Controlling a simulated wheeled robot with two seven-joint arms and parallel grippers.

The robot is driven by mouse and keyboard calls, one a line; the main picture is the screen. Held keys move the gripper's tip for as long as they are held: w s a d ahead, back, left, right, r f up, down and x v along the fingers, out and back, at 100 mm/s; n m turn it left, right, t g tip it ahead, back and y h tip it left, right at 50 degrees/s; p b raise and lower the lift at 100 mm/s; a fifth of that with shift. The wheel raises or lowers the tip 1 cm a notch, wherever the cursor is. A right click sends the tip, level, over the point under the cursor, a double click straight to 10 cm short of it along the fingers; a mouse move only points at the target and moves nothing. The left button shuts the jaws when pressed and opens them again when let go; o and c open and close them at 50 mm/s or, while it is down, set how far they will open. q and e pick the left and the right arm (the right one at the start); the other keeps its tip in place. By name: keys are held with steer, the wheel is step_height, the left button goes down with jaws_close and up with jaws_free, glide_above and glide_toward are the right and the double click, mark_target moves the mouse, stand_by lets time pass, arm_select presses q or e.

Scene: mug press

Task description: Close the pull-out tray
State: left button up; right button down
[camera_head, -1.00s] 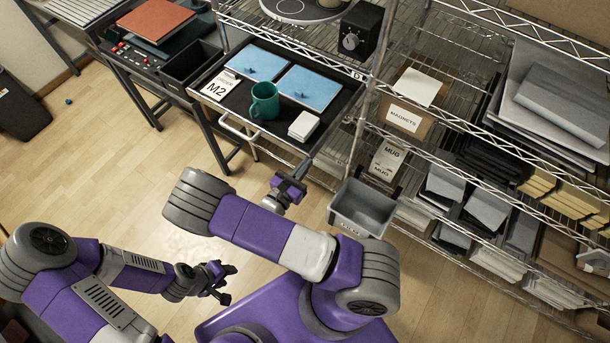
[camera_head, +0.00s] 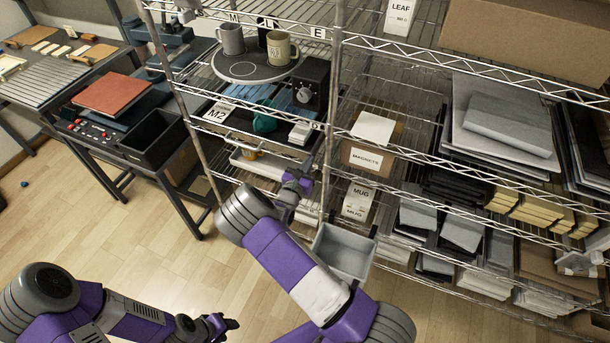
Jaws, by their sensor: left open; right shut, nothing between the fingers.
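The pull-out tray (camera_head: 237,129) sits in the rack below the round-plate shelf, its front edge close to line with the rack posts. It carries an M2 card (camera_head: 217,112), a teal mug (camera_head: 265,123), blue sheets partly hidden by the shelf above, and a white card stack (camera_head: 300,132). My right gripper (camera_head: 305,172) is shut and empty at the tray's front right corner; whether it touches the tray I cannot tell. My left gripper (camera_head: 226,323) is open, low over the floor, far from the tray.
A grey bin (camera_head: 345,252) hangs on the rack just right of my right forearm. Above the tray stand a grey mug (camera_head: 230,39), an olive mug (camera_head: 281,50) and a black dial box (camera_head: 308,82). A worktable with a black bin (camera_head: 152,138) is at left.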

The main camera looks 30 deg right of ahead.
steer(key=shift+w+d+r, duration=0.2)
steer(key=shift+w+d, duration=0.15)
steer(key=shift+d, duration=0.2)
steer(key=shift+r, duration=0.1)
steer(key=p+v, duration=0.2)
steer(key=v, duration=1.2)
steer(key=shift+s+a+f, duration=0.15)
steer(key=shift+f, duration=0.15)
